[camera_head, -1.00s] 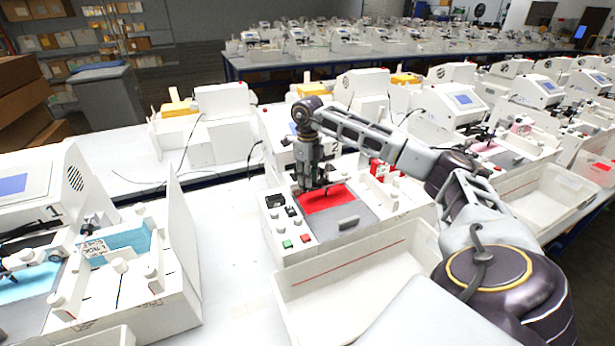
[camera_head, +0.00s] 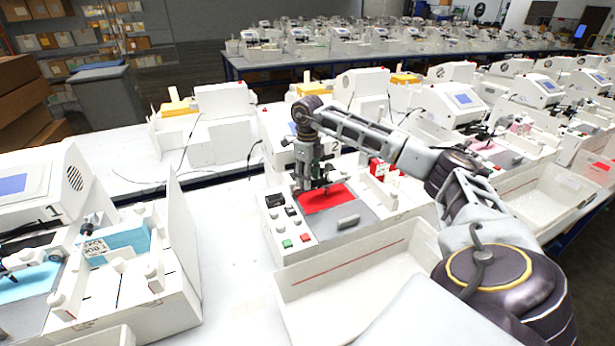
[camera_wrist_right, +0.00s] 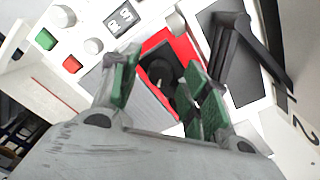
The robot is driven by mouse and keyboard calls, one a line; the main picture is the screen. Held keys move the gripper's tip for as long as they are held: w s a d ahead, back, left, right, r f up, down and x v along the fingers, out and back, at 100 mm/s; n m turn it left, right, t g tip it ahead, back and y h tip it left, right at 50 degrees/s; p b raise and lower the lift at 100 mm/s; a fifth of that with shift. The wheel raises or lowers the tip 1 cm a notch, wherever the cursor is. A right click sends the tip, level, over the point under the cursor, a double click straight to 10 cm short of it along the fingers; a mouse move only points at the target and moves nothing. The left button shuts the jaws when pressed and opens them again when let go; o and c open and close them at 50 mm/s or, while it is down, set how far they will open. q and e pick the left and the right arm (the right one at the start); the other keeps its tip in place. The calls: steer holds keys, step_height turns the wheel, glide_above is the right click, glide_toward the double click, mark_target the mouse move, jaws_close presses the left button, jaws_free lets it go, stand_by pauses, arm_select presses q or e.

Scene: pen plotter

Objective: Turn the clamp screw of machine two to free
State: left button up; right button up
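Machine two (camera_head: 300,232) is a white plotter at mid-bench with a red sheet (camera_head: 325,198) on its grey bed. My right gripper (camera_head: 318,185) points down over the back of the red sheet, at the pen carriage. In the right wrist view, its two green-padded fingers (camera_wrist_right: 165,90) stand apart, one on each side of a dark rounded part (camera_wrist_right: 160,72) above the red sheet (camera_wrist_right: 178,48). I cannot tell whether this part is the clamp screw, or whether the fingers touch it. The screw is not clearly visible in the head view. My left gripper is out of view.
Machine two's front panel has a green button (camera_head: 287,243) and a red button (camera_head: 305,237). A white tray (camera_head: 345,285) stands in front. Bare white bench (camera_head: 228,240) lies between.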

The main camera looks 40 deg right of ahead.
step_height(320, 180, up, 12)
stand_by(1.1)
stand_by(0.6)
